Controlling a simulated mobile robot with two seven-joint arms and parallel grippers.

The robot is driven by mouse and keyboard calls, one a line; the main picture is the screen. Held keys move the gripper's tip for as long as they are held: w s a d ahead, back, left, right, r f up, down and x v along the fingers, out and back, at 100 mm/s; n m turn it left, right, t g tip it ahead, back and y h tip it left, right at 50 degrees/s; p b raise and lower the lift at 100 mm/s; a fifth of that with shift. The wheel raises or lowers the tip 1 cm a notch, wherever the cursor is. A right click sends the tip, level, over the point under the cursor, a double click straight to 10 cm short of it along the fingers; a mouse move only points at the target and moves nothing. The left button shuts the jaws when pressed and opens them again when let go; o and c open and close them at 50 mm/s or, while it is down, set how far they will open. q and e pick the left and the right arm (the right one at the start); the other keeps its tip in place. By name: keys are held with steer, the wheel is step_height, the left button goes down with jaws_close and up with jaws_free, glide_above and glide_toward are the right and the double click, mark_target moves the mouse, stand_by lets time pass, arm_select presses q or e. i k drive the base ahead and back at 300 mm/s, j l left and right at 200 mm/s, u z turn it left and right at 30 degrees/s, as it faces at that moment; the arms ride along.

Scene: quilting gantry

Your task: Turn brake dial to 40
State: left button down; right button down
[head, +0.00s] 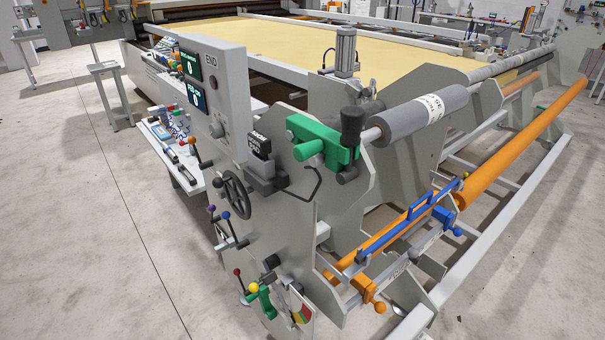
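No label reading brake dial is legible, so I cannot tell for certain which part it is. A small round grey knob (217,129) sits on the side of the grey control panel (233,75), below two lit displays. At the bottom of the end plate is a gauge sector (301,308) in red, yellow and green, beside a green bracket (266,301) and a yellow ball knob (254,287). Any scale numbers on either are too small to read. Neither of my grippers is in view.
A black handwheel (235,194) and ball-tipped levers (224,214) stick out from the end plate (285,225). A grey roller (425,113), a green clamp (322,140) and an orange bar (520,145) lie to the right.

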mark_target(217, 131)
steer(key=z, duration=0.3)
steer(key=i+j+z, duration=0.1)
steer(key=j+z, duration=0.15)
steer(key=j, duration=0.2)
steer(key=j+z, duration=0.3)
steer(key=j, duration=0.15)
steer(key=k+j+z, duration=0.1)
steer(key=j+z, duration=0.2)
steer(key=j, duration=2.55)
